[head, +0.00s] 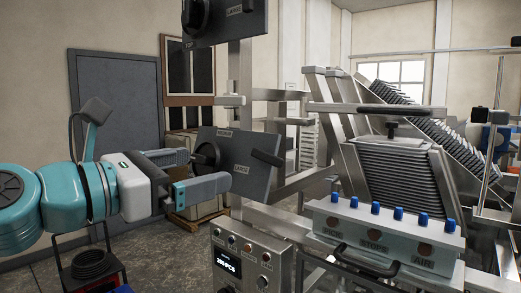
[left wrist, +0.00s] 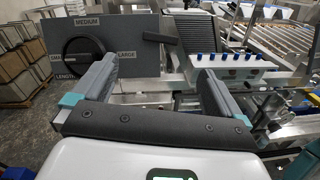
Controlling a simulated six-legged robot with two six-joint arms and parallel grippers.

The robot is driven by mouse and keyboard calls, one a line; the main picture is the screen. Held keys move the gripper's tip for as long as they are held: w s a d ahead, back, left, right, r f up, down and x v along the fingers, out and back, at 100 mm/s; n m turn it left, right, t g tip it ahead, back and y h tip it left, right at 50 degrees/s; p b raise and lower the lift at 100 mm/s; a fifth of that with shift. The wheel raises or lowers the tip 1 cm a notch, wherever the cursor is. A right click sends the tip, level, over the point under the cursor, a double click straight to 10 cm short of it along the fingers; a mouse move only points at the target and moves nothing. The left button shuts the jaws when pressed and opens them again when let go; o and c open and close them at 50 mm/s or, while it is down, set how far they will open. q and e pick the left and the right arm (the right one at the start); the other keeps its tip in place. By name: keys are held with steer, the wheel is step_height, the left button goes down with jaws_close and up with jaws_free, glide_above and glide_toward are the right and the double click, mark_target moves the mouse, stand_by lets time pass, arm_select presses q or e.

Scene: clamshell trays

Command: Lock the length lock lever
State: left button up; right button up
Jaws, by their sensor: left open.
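A dark square panel (head: 232,185) with size labels stands in front of my left gripper. It carries a round black knob (head: 207,157) on its left and a dark bar-like lever (head: 267,158) on its right. In the left wrist view the panel (left wrist: 120,85) reads MEDIUM, LARGE and LENGTH. The knob (left wrist: 84,58) is beyond the left finger, and the lever (left wrist: 159,38) is ahead between the fingers. My left gripper (head: 208,169) is open and empty, its fingers pointing at the panel; contact cannot be told. My right gripper is not in view.
A second dark panel (head: 240,24) is above. A control box (head: 252,262) is below, and a grey button box (head: 383,230) with several blue knobs is to the right. A tray stack (head: 398,172) stands behind it. Metal frame bars surround the panel.

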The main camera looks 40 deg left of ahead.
mark_target(265, 155)
arm_select(q)
steer(key=w, duration=0.4)
steer(key=w+d+p, duration=0.1)
steer(key=w, duration=0.3)
steer(key=w+d+p, duration=0.1)
steer(key=w, duration=0.4)
steer(key=shift+d, duration=0.15)
steer(key=shift+w+f, duration=0.1)
steer(key=shift+w, duration=0.25)
steer(key=shift+s, duration=0.25)
steer(key=shift+c, duration=0.3)
steer(key=c, duration=1)
